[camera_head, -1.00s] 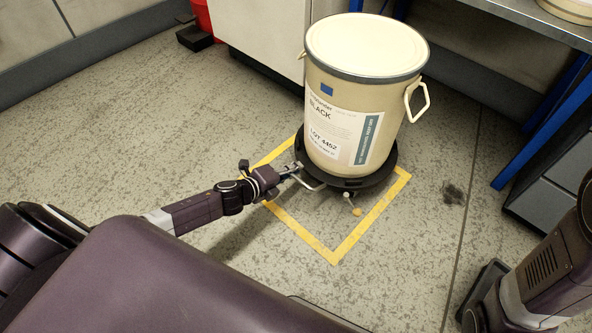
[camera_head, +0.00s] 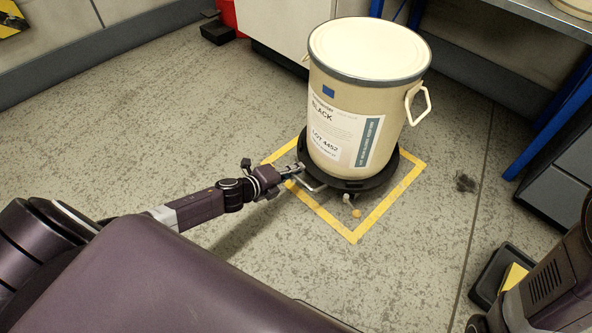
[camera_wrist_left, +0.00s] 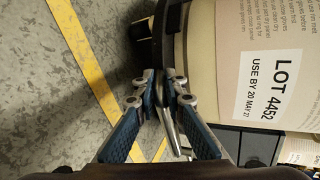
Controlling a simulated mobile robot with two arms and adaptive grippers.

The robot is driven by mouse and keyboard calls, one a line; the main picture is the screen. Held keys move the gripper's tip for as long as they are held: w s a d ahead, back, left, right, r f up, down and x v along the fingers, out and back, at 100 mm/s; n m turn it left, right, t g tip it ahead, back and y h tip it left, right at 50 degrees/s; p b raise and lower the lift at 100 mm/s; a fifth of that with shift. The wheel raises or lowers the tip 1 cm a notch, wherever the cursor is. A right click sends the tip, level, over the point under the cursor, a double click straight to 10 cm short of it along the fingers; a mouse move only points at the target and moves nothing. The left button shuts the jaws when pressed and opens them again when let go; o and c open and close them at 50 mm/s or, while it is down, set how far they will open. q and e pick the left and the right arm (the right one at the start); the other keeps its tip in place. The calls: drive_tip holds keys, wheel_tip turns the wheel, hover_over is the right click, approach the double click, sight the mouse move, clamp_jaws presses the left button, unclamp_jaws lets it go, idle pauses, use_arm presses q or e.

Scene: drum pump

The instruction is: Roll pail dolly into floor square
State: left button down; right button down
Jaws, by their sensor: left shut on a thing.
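A cream pail (camera_head: 350,110) labelled BLACK, LOT 4452 stands upright on a round black dolly (camera_head: 352,186). The dolly's front part is inside the yellow taped floor square (camera_head: 380,212); the square's far side is hidden behind the pail and dolly. A thin metal handle (camera_head: 312,184) sticks out of the dolly toward me. My left gripper (camera_head: 292,170) is shut on this handle at the square's left side. In the left wrist view the fingers (camera_wrist_left: 162,90) close on the handle, beside the dolly's dark rim (camera_wrist_left: 172,35). My right gripper is out of view; only part of its arm shows.
A white cabinet (camera_head: 290,28) stands behind the pail. A blue-legged bench (camera_head: 545,125) and grey drawers (camera_head: 565,165) are at the right. A black tray (camera_head: 492,272) with something yellow lies at lower right. The floor left of the square is clear.

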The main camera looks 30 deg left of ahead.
use_arm(q)
drive_tip(key=c, duration=1.9)
unclamp_jaws()
drive_tip(key=v, duration=1.2)
